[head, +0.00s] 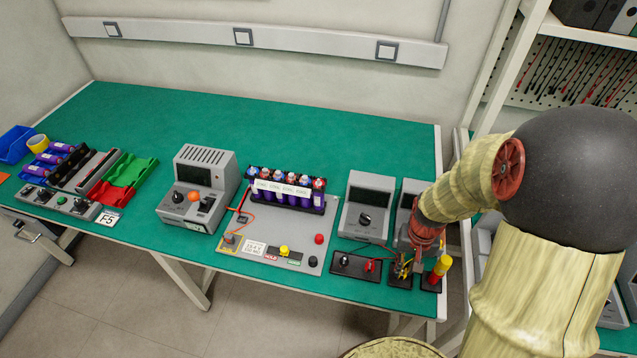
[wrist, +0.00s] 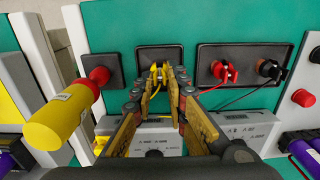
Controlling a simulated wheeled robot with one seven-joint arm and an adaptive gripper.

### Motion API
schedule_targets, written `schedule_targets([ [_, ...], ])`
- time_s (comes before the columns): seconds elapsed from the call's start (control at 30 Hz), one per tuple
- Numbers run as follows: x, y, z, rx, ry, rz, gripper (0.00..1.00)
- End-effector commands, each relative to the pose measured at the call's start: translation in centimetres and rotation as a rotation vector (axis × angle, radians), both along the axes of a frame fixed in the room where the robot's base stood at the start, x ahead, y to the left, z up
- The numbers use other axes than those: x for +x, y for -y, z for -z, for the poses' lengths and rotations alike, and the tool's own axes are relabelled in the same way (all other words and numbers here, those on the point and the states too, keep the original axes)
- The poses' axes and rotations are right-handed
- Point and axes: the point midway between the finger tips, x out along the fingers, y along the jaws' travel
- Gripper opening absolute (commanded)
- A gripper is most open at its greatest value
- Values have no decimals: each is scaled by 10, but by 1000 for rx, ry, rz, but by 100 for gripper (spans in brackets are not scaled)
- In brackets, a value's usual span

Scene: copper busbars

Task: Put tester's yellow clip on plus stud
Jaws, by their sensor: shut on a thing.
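My gripper (wrist: 162,78) is shut on the yellow clip (wrist: 157,70), which is at a small black plate (wrist: 146,52) in the wrist view. Whether the clip still rests on the plate I cannot tell. In the head view my gripper (head: 404,264) is low over that plate at the table's front right, and the clip is mostly hidden. A red knob-like stud (head: 320,239), likely the plus stud, stands on the grey battery board (head: 228,252), left of my gripper. A black stud (head: 314,262) is in front of it. A grey meter with a dial (head: 368,190) stands behind.
A black plate (wrist: 240,57) beside my gripper carries a red clip (wrist: 222,70) and a black clip (wrist: 268,68). On my gripper's other side a yellow-and-red handled tool (wrist: 62,118) stands close. A row of cells (head: 287,187) sits on the battery board. The table's back is clear.

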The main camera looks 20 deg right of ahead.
Motion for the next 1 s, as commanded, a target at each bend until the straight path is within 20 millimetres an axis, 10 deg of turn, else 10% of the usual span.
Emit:
schedule_targets([
  [1.0, 0, 0, -40, 0, -1, 0, 0],
])
